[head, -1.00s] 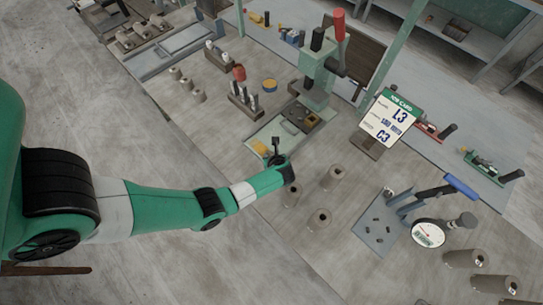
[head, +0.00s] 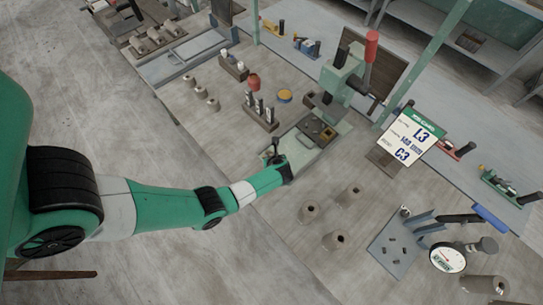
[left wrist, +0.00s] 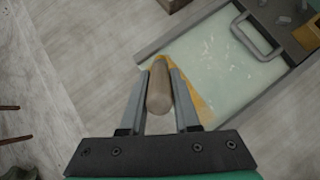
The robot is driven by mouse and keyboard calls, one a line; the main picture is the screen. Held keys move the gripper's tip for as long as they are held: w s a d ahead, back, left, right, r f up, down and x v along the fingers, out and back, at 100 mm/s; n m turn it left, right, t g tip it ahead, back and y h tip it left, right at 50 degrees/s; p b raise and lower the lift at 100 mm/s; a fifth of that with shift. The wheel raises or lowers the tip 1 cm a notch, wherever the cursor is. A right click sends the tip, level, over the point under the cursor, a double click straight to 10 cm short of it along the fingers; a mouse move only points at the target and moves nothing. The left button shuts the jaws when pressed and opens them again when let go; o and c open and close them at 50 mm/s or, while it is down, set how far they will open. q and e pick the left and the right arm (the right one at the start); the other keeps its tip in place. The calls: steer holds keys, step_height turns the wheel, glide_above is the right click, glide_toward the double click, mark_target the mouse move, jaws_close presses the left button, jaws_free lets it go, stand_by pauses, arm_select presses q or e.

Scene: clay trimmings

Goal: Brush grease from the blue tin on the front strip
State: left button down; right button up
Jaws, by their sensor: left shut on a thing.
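My left gripper (head: 286,172) is at the front edge of the pale green plate (head: 308,156) below the press. In the left wrist view its jaws (left wrist: 159,84) are shut on a rounded tan wooden handle (left wrist: 159,92). A yellow, wedge-shaped piece (left wrist: 192,78) shows beneath the handle, over the plate's corner; I cannot tell whether it is the brush's head. The blue tin (head: 285,97), with an orange-yellow top, stands beyond the plate. My right gripper is not in view.
The green press (head: 342,78) with a red-tipped lever stands behind the plate. A dark block with upright pins (head: 260,112) is left of it. Grey-brown cylinders (head: 349,195) stand to the right, near a dial gauge (head: 447,259) and a card sign (head: 411,136). Pale crumbs (left wrist: 212,50) lie on the plate.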

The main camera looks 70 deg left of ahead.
arm_select(q)
step_height(320, 180, up, 4)
steer(key=shift+d+f+p, duration=0.15)
steer(key=shift+p, duration=1.05)
step_height(320, 180, up, 4)
steer(key=p, duration=0.4)
steer(key=shift+r, duration=0.2)
steer(key=shift+s, duration=0.1)
